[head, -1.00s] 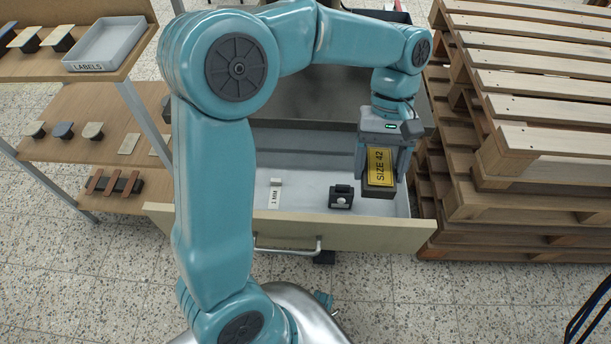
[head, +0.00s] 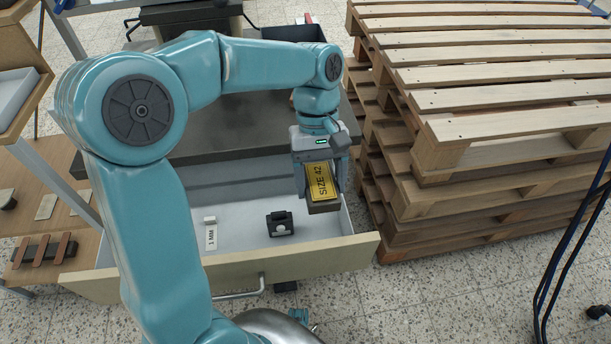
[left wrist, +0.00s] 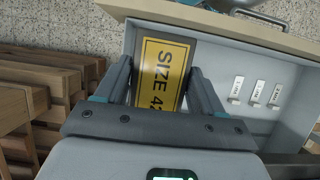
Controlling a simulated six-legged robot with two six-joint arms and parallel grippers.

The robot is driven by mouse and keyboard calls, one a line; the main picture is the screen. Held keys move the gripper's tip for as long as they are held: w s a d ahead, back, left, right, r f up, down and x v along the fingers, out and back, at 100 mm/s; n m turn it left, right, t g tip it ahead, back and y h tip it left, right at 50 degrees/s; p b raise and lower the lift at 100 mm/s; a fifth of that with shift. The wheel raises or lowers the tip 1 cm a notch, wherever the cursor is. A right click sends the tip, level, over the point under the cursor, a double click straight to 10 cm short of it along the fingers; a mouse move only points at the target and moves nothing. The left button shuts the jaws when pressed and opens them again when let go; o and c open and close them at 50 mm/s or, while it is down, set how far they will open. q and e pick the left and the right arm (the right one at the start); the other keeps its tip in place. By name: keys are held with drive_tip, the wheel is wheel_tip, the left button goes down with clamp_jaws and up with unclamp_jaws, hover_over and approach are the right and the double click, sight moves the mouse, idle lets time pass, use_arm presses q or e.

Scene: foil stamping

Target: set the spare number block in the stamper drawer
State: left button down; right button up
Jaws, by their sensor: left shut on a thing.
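The number block (head: 322,207) is dark with a yellow face that reads SIZE 42. My left gripper (head: 321,188) is shut on it, with a finger on each side. The block hangs at the right end of the open stamper drawer (head: 240,268); I cannot tell whether it touches the floor. In the left wrist view, the block (left wrist: 163,72) shows between the fingers (left wrist: 158,82), near the drawer's side wall, and the drawer (left wrist: 210,30) lies around it. My right gripper is not in view.
The left wrist view shows several white tags (left wrist: 257,92). Stacked wooden pallets (head: 480,130) stand close on the right. Shelves (head: 40,215) are at left.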

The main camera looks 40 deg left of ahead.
use_arm(q)
drive_tip(key=b, duration=0.4)
hover_over(317, 234)
wheel_tip(317, 234, down, 13)
drive_tip(key=shift+r, duration=0.2)
wheel_tip(317, 234, down, 6)
drive_tip(key=shift+r+b, duration=0.15)
drive_tip(key=shift+b, duration=0.85)
drive_tip(key=shift+c, duration=2.1)
unclamp_jaws()
drive_tip(key=p+v, duration=0.4)
drive_tip(key=v, duration=0.8)
drive_tip(key=shift+p, duration=0.4)
